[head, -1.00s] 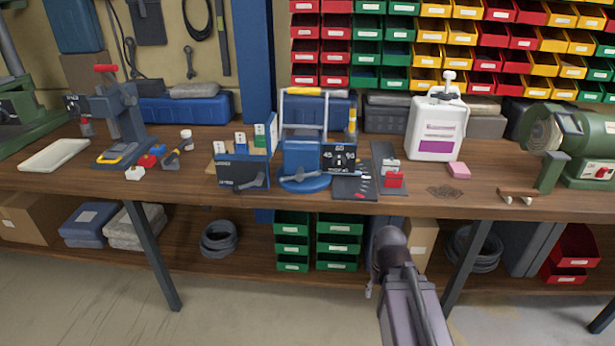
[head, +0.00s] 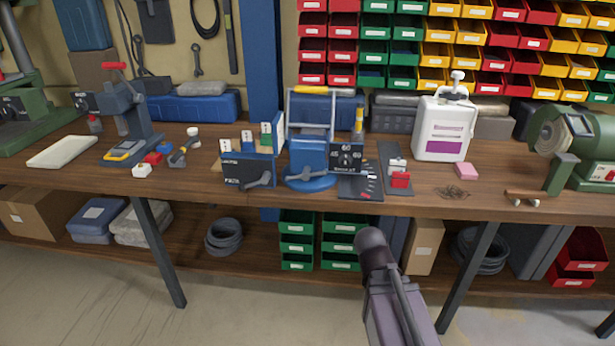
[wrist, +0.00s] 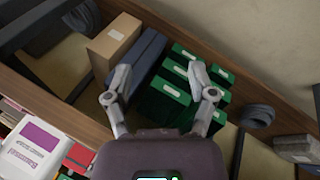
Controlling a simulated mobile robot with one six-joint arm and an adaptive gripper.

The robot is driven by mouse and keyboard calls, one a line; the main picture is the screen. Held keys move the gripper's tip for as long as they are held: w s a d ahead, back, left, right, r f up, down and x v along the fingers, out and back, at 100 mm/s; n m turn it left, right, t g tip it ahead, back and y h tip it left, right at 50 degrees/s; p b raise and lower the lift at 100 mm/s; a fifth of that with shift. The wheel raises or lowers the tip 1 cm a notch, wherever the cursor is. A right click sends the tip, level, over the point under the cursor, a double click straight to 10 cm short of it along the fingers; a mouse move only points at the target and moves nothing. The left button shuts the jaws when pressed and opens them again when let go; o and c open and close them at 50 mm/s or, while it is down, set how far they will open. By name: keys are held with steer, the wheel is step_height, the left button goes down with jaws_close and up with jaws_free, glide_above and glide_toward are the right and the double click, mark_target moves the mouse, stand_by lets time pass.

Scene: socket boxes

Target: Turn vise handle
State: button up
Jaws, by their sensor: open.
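A blue vise-like device (head: 308,155) on a round blue base stands near the bench's front edge in the head view, with a grey frame rising behind it. A grey lever (head: 306,175) crosses its front low down; I cannot tell for sure that this is the vise handle. Beside it on the left, a dark panel (head: 245,170) carries another grey lever (head: 258,181). My gripper (wrist: 160,97) is open and empty in the wrist view, with green bins beyond its fingers. In the head view my arm is in front of and below the bench edge, apart from the device; its fingers are hidden there.
The wooden bench (head: 420,203) has a lower shelf with green bins (head: 297,240) and a cardboard box (head: 425,246). A white jug (head: 443,128), a red-topped item (head: 400,179) and a green grinder (head: 588,140) stand to the right. Floor in front is free.

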steer(key=w+a+r+n+t+h, duration=0.2)
steer(key=w+a+r+n+t, duration=0.2)
steer(key=w+r+n, duration=0.15)
steer(key=n+t+y, duration=0.5)
steer(key=n+t, duration=0.5)
steer(key=n, duration=0.8)
glide_toward(306, 177)
steer(key=s, duration=0.3)
steer(key=shift+w+a+f+m, duration=0.1)
steer(key=shift+f+m, duration=0.05)
steer(key=shift+m, duration=0.1)
steer(key=shift+w, duration=0.2)
steer(key=shift+w+d, duration=0.15)
steer(key=shift+w, duration=3.2)
steer(key=shift+w+d, duration=0.2)
steer(key=shift+w, duration=3.15)
jaws_close()
